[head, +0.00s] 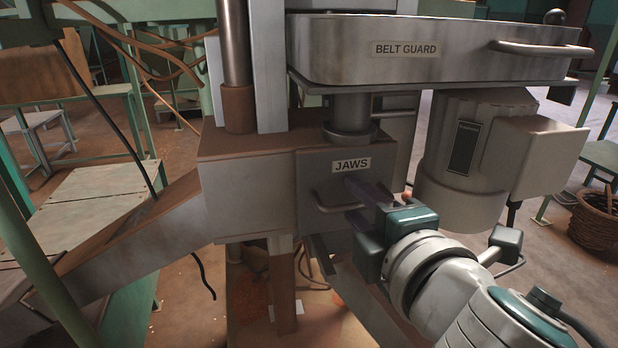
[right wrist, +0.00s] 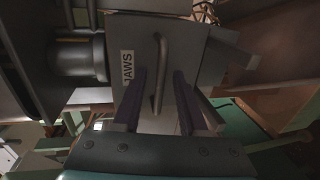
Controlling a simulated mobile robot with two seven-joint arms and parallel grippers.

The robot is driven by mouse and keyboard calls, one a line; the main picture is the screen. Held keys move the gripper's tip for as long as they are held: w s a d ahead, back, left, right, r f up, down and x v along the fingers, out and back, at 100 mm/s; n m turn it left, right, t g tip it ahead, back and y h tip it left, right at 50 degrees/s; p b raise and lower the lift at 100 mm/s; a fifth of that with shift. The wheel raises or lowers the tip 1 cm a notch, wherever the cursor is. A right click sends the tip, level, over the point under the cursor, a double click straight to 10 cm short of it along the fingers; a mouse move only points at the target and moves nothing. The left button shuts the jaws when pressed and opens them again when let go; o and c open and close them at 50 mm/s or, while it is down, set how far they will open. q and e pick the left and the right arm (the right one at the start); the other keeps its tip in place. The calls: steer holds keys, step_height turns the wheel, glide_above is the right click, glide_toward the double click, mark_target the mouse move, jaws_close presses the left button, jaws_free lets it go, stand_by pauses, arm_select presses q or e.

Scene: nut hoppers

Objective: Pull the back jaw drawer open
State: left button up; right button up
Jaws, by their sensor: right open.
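The jaw drawer (head: 318,170) is a grey metal box front with a JAWS label and a bar handle (head: 328,207), set in the machine's middle block. My right gripper (head: 352,203) is at the handle's right end, fingers open towards the drawer. In the right wrist view, the drawer front (right wrist: 190,48) fills the middle and the handle (right wrist: 160,75) lies between the two dark fingers (right wrist: 158,88), with gaps on both sides. Whether the fingertips reach past the bar is unclear. My left gripper is out of view.
The belt guard (head: 450,62) with its own handle overhangs the drawer. A motor (head: 470,150) hangs to the right, close above my right arm. A sloping chute (head: 130,250) runs down left. A wicker basket (head: 595,218) stands far right. Open floor lies right of the machine.

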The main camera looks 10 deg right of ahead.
jaws_close()
stand_by(1.4)
